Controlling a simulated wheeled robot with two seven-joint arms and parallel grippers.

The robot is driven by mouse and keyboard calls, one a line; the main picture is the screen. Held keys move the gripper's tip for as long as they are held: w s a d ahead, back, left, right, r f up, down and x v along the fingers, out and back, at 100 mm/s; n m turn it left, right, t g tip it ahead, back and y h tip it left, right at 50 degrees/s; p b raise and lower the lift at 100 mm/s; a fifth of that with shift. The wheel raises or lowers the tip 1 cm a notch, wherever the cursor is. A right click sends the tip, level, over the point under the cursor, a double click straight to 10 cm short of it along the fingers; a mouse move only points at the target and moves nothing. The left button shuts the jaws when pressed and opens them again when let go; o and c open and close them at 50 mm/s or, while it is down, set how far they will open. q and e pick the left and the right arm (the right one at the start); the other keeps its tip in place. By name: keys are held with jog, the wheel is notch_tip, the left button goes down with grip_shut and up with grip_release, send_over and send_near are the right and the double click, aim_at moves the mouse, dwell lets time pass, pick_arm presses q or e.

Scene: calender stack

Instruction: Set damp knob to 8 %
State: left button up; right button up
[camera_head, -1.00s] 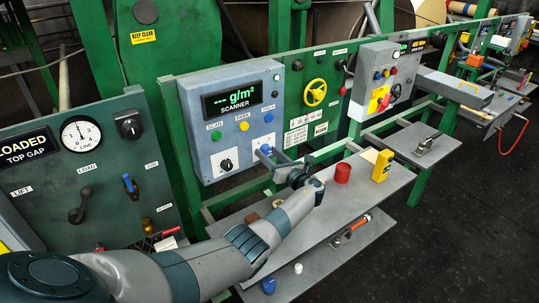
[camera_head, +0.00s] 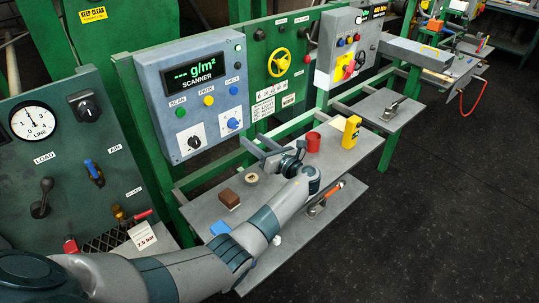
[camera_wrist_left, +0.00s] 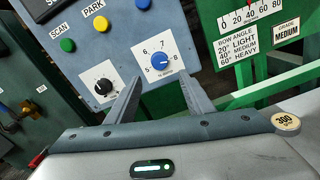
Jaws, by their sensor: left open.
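The scanner panel (camera_head: 190,95) carries a blue knob (camera_head: 232,123) and a black knob (camera_head: 194,142), each on a white dial plate. In the left wrist view the blue knob (camera_wrist_left: 159,61) has the numbers 5, 6, 7 and 8 around it. Its pointer and the small label below it are too small to read, so I cannot tell its exact setting. My left gripper (camera_head: 257,147) is open and empty, in front of and below the blue knob, apart from it. In the left wrist view the fingers (camera_wrist_left: 160,84) point at the panel on either side below the knob. My right gripper is not in view.
Below the panel a grey shelf (camera_head: 335,158) holds a red cup (camera_head: 313,142), a yellow device (camera_head: 351,129) and a brown block (camera_head: 228,199). Green rails (camera_head: 225,170) run under the panel.

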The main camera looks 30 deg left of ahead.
pick_arm(q)
jog(key=b+v, duration=0.1)
jog(key=v, duration=0.6)
jog(key=shift+b, duration=0.3)
jog(key=shift+d, duration=0.15)
